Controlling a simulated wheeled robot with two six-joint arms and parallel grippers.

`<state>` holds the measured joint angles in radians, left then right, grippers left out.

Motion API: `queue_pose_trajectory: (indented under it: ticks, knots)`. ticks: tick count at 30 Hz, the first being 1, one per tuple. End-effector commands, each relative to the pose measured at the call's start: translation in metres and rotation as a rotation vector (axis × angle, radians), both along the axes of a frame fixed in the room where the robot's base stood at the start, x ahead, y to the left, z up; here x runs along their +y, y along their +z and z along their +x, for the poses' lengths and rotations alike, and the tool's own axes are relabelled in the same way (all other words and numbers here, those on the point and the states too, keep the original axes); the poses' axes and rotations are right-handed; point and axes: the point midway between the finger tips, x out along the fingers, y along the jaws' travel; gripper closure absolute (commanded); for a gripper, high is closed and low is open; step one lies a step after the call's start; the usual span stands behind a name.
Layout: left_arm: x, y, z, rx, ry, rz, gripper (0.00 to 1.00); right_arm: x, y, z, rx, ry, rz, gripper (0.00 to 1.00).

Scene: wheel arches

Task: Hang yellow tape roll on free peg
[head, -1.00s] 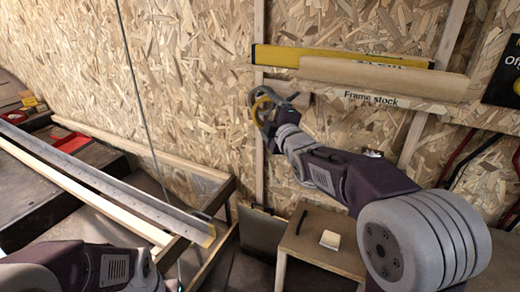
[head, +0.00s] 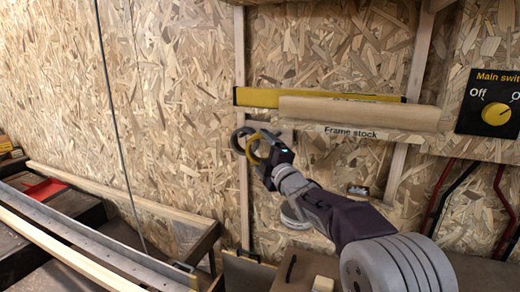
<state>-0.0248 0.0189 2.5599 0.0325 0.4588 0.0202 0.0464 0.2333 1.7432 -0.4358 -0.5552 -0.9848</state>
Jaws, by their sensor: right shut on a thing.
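The yellow tape roll (head: 254,148) is a thin ring held upright in front of the board wall, left of centre in the head view. My right gripper (head: 266,151) is shut on its right side. A dark grey ring (head: 237,141) shows just left of the yellow roll and partly overlaps it. It seems to be at the wall, but I cannot tell whether the two rings touch. No bare peg can be made out; the rings and my gripper cover the wall there. My left gripper is out of view.
Above the gripper, a ledge labelled "Frame stock" (head: 350,131) carries a wooden bar (head: 360,112) and a yellow level (head: 262,97). A main switch panel (head: 490,103) is at right. Bench and rails (head: 85,245) lie lower left. The wall left of the rings is clear.

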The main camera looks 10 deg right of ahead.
Motion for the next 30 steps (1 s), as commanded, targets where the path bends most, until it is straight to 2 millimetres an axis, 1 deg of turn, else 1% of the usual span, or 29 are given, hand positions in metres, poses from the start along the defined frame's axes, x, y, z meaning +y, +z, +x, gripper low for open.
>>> queue_pose_trajectory:
  ticks: [1,13,27,28,30]
  knots:
    - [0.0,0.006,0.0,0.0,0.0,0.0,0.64,-0.002,0.003,0.003,0.0,0.0,0.0,0.57]
    - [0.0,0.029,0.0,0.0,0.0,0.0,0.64,-0.019,0.0,0.028,0.0,0.0,0.001,0.57]
    - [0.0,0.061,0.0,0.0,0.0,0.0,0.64,-0.038,-0.001,0.056,0.0,-0.001,0.001,0.57]
    - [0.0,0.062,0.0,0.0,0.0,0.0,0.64,-0.04,-0.002,0.058,0.0,0.0,0.001,0.57]
    - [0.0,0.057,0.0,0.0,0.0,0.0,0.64,-0.041,-0.009,0.061,-0.002,0.0,0.001,0.57]
